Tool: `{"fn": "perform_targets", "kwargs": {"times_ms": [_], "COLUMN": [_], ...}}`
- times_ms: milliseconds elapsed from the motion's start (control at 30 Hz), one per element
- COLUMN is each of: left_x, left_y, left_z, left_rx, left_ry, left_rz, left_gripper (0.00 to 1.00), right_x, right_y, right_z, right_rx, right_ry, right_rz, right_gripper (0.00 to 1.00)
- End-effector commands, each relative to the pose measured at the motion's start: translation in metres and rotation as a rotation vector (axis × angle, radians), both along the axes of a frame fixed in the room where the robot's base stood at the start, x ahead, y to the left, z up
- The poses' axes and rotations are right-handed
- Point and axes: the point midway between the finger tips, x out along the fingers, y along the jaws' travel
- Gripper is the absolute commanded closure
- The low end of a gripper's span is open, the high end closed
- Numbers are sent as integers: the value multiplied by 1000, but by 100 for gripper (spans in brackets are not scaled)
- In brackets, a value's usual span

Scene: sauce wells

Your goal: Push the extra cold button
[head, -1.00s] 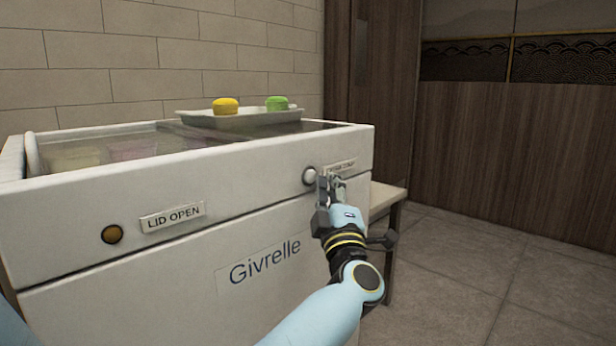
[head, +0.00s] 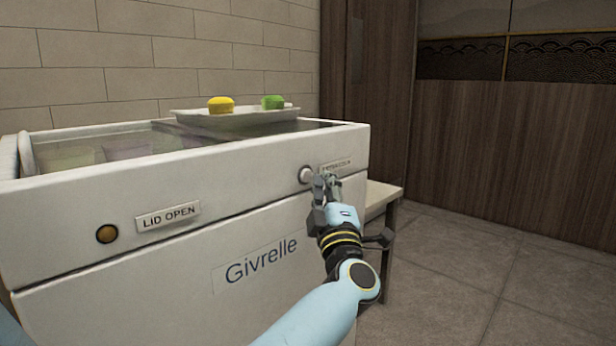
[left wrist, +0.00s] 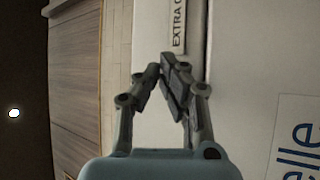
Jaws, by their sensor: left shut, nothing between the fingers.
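The extra cold button (head: 306,175) is a pale round knob on the upper front of the white freezer, near its right end. Its label (head: 336,165) is just to its right, and part of the label also shows in the left wrist view (left wrist: 179,25). My left gripper (head: 326,182) is shut and empty, just right of the button and below the label. In the head view its fingertips overlap the button's right edge; I cannot tell whether they touch it. In the left wrist view the closed fingers (left wrist: 167,68) are in front of the freezer face, and the button does not show.
The white freezer (head: 130,270) fills the left side. An amber button (head: 107,234) sits by the "LID OPEN" label (head: 168,216). A tray (head: 240,122) with yellow and green pieces rests on top. A small table (head: 383,194) stands behind on the right. Floor at right is clear.

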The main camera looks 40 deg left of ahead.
Motion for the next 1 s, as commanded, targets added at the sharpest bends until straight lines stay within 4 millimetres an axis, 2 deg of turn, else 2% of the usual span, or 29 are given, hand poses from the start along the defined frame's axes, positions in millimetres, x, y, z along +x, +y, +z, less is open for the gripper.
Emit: {"fn": "perform_targets", "kwargs": {"times_ms": [1000], "left_x": [1], "left_y": [11], "left_z": [1], "left_rx": [0], "left_ry": [0], "left_rz": [0], "left_gripper": [100], "right_x": [3], "right_y": [0], "right_z": [6], "right_rx": [-1], "right_ry": [-7], "right_rz": [1], "right_gripper": [12]}}
